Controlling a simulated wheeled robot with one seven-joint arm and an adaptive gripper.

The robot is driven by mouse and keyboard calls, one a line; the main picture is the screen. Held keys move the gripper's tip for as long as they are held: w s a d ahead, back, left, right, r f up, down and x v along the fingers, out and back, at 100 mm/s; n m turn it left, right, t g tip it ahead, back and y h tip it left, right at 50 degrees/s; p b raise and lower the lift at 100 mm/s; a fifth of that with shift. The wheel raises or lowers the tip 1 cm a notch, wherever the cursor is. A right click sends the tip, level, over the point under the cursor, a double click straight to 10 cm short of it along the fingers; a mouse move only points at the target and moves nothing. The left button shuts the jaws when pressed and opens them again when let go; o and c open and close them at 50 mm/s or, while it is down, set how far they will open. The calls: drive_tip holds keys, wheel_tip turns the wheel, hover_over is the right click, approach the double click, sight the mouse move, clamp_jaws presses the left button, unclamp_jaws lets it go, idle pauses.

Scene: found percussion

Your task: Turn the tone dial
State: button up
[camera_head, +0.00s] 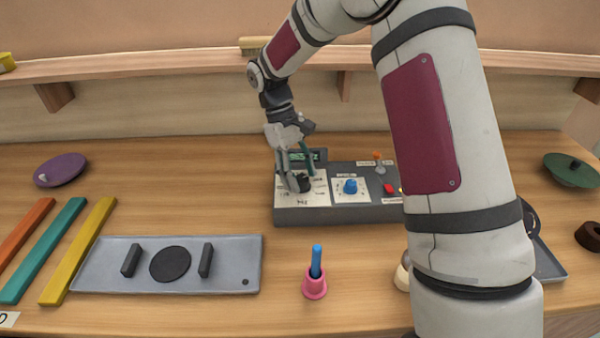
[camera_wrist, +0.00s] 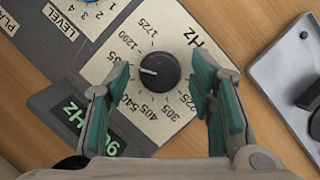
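The tone dial (camera_wrist: 160,72) is a round black knob with a white pointer line, on a pale panel marked Hz with numbers around it. Its pointer faces left in the wrist view, toward a number partly covered by a finger. In the head view the dial (camera_head: 304,183) sits at the left end of the grey console (camera_head: 330,214). My gripper (camera_wrist: 160,100) is open, with one teal-padded finger on each side of the dial and a gap to it on both sides. In the head view my gripper (camera_head: 298,176) points down over the dial.
A green-lit Hz display (camera_wrist: 92,128) is partly covered.

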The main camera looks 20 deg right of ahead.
drive_tip(key=v, duration=1.2)
drive_tip(key=shift+a, duration=0.1)
idle(1.4)
